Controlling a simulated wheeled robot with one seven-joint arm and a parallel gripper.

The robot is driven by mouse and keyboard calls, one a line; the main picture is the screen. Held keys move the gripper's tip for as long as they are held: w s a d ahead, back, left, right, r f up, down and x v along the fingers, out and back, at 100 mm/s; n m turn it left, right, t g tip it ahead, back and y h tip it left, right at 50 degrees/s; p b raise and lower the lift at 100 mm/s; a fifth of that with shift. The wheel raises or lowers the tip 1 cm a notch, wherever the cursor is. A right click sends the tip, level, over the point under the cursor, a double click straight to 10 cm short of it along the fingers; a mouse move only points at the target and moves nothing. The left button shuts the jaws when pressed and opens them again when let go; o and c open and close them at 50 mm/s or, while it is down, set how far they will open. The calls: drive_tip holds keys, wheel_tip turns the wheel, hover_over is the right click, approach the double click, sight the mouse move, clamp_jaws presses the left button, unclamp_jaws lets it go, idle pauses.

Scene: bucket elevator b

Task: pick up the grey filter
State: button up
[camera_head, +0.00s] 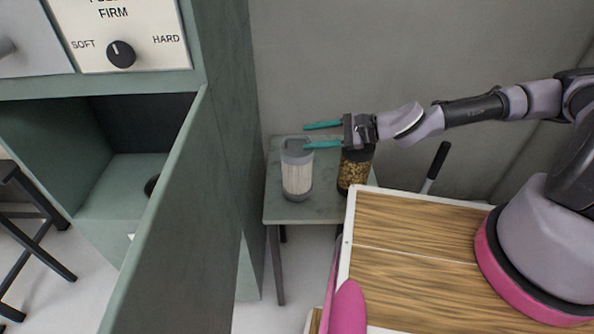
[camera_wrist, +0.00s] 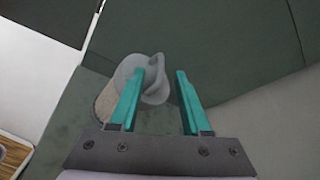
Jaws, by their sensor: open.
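The grey filter (camera_head: 297,174) stands upright on a small green-grey table, with a white pleated body between a grey top and base. In the wrist view its grey top (camera_wrist: 133,68) has a raised handle (camera_wrist: 157,92). My gripper (camera_head: 310,136) comes in from the right at the height of the filter's top. Its teal fingers are open and empty. In the wrist view my gripper (camera_wrist: 168,74) has its left finger overlapping the filter's top and handle, with part of the handle showing between the fingers. I cannot tell whether it touches.
A dark-lidded jar of brown pieces (camera_head: 356,170) stands right of the filter, under my gripper. The small table (camera_head: 318,212) is narrow. A tall green cabinet panel (camera_head: 165,220) stands close on the left, and a grey wall (camera_head: 400,60) is behind.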

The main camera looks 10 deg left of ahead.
sight(303, 138)
drive_tip(key=shift+x, duration=1.5)
clamp_jaws()
